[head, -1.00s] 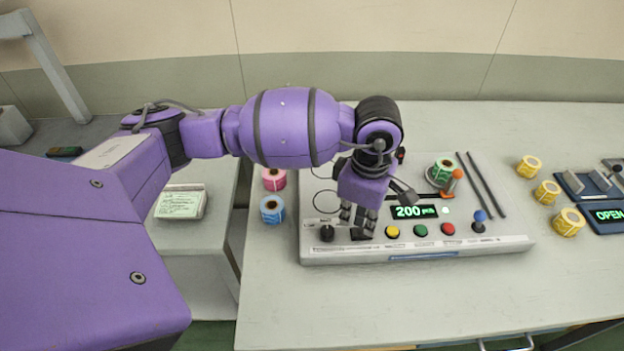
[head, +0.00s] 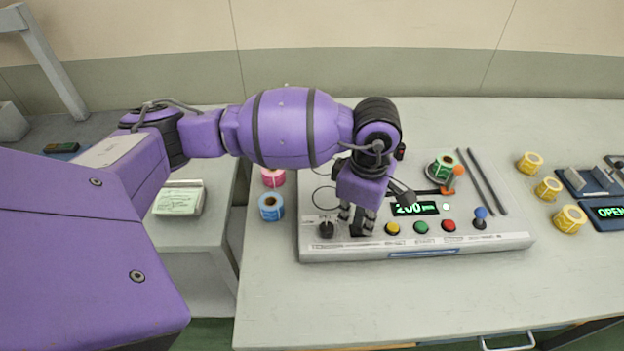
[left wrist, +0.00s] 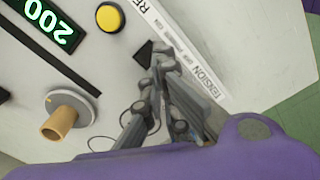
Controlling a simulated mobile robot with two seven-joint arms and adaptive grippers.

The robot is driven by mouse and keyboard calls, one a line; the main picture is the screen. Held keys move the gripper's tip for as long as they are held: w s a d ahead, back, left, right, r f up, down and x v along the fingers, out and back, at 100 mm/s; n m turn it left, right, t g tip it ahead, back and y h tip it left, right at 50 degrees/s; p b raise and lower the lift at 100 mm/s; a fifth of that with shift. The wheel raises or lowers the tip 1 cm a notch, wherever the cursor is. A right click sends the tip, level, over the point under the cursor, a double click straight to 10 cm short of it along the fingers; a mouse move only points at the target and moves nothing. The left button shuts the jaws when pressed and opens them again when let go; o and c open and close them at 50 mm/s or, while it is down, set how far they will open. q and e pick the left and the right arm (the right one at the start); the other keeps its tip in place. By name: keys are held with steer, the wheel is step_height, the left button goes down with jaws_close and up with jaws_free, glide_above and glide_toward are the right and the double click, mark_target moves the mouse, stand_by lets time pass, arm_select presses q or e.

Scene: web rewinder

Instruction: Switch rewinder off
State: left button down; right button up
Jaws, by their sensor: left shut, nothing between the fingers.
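The rewinder (head: 420,242) is a pale console on the table, with a lit green display (head: 414,209) reading 200. Its front row holds a black knob (head: 326,230), a black switch (head: 357,230), and yellow (head: 392,229), green (head: 421,227) and red (head: 449,225) buttons. My left gripper (head: 356,222) is shut and empty, pointing down at the black switch and partly hiding it. In the left wrist view the shut fingertips (left wrist: 163,60) are close beside the dark switch (left wrist: 144,53), near the yellow button (left wrist: 110,17); contact cannot be told. My right gripper is not in view.
A blue-topped lever (head: 480,217) and an orange-topped lever (head: 454,176) stand on the console's right, near a green label roll (head: 442,166). Pink (head: 273,177) and blue (head: 271,207) rolls stand left, yellow rolls (head: 548,189) right. The table front is clear.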

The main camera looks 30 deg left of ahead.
mark_target(357, 228)
arm_select(q)
steer(key=shift+f, duration=0.35)
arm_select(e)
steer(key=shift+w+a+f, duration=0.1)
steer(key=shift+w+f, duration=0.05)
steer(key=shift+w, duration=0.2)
arm_select(q)
steer(key=shift+f+b, duration=0.15)
steer(key=shift+b, duration=0.15)
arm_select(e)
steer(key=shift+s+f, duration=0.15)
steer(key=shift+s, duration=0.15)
arm_select(q)
steer(key=shift+r, duration=0.35)
steer(key=shift+w+r+p, duration=0.1)
steer(key=shift+r+p, duration=0.75)
steer(key=shift+r, duration=0.6)
steer(key=shift+r+p, duration=0.75)
steer(key=shift+r, duration=1)
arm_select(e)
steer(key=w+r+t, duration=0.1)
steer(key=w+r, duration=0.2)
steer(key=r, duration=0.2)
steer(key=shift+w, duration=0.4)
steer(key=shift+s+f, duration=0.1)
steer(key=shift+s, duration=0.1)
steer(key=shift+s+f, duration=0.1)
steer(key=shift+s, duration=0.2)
